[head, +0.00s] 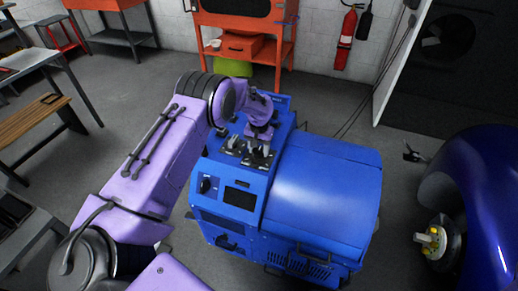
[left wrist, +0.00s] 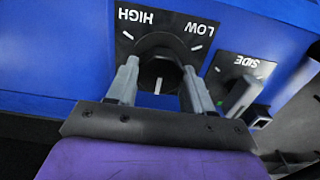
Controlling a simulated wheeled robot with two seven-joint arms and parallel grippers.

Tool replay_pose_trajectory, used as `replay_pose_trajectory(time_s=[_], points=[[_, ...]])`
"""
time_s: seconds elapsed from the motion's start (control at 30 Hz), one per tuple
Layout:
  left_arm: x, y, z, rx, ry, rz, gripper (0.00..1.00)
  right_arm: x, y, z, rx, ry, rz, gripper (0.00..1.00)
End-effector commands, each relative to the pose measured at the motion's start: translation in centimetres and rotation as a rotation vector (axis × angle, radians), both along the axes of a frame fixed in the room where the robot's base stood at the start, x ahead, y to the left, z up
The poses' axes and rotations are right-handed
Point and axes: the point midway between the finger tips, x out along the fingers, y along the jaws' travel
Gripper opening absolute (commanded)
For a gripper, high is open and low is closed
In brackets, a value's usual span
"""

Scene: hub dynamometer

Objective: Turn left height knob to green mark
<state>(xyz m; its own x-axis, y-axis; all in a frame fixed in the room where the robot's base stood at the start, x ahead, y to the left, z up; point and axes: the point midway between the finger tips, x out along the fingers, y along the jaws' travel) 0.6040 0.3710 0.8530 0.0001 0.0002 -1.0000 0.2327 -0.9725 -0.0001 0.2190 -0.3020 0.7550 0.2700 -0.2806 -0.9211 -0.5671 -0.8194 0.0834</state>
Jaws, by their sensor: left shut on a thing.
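In the left wrist view a dark round knob (left wrist: 158,70) with a white pointer line sits on a black plate lettered HIGH and LOW, which appears upside down. My left gripper (left wrist: 160,88) has one finger on each side of this knob and is shut on it. The pointer line faces the bottom of that view. White ticks show beside HIGH and LOW; I cannot make out a green mark. In the head view my left gripper (head: 260,148) is at the top panel of the blue machine (head: 325,190) and hides the knob. My right gripper is not in view.
A second plate (left wrist: 243,66) lettered SIDE, with a grey-green lever, sits close to the right finger. In the head view another dark knob (head: 207,185) is on the machine's front.

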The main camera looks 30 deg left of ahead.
Motion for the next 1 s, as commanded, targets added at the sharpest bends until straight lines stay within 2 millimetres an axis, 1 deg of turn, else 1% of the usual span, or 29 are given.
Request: replay_pose_trajectory(time_s=[0.37, 0.4, 0.43, 0.47, 0.77, 0.87, 1.0], points=[[0.0, 0.0, 0.0, 0.001, 0.002, 0.001, 0.21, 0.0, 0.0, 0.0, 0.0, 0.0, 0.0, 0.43], [0.0, 0.0, 0.0, 0.001, 0.001, 0.001, 0.64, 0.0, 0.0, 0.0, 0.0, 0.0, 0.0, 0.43], [0.0, 0.0, 0.0, 0.001, 0.001, 0.001, 0.74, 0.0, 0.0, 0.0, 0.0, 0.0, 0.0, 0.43], [0.0, 0.0, 0.0, 0.001, 0.001, 0.001, 0.77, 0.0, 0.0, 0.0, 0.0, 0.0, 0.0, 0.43], [0.0, 0.0, 0.2, 0.0, 0.0, 0.001, 0.77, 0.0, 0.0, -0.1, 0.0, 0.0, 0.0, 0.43], [0.1, 0.0, 1.5, 0.0, -0.003, 0.0, 0.77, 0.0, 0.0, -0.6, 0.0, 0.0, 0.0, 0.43], [0.1, 0.0, 4.8, 0.0, -0.004, 0.0, 0.77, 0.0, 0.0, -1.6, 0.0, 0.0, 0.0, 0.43]])
